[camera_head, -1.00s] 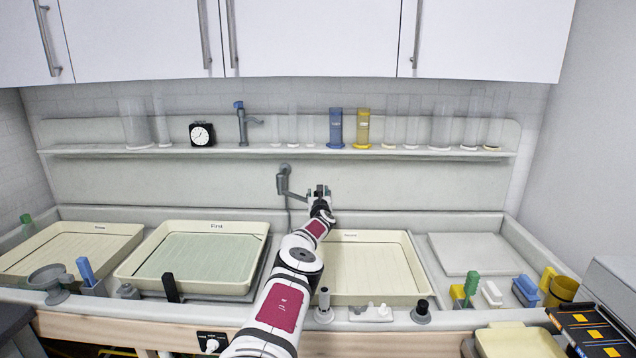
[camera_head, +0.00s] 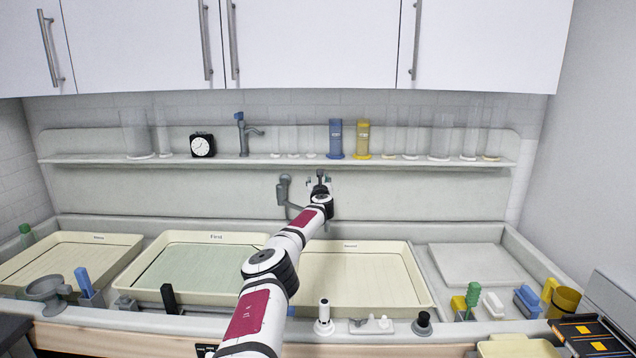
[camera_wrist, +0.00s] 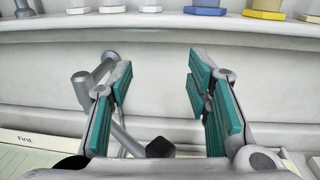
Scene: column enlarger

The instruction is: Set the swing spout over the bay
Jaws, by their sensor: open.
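The grey swing spout (camera_head: 284,190) is mounted on the back wall, left of my gripper in the head view. Its arm runs down and right, and its far part is hidden behind my arm. In the wrist view the spout (camera_wrist: 82,79) shows at the left, partly behind the left finger, and its tube slants down right below the fingers. My gripper (camera_head: 319,178) is open, with teal pads (camera_wrist: 158,80) wide apart and nothing between them. Contact with the spout cannot be told. Cream trays, one labelled First (camera_head: 140,285), line the sink; which part is the bay is unclear.
A shelf (camera_head: 270,162) with a clock (camera_head: 202,145), a blue cylinder (camera_head: 335,139) and a yellow cylinder (camera_head: 362,139) runs above my gripper. A flat white board (camera_head: 470,263) lies at the right. Small bottles and tools stand along the front rim.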

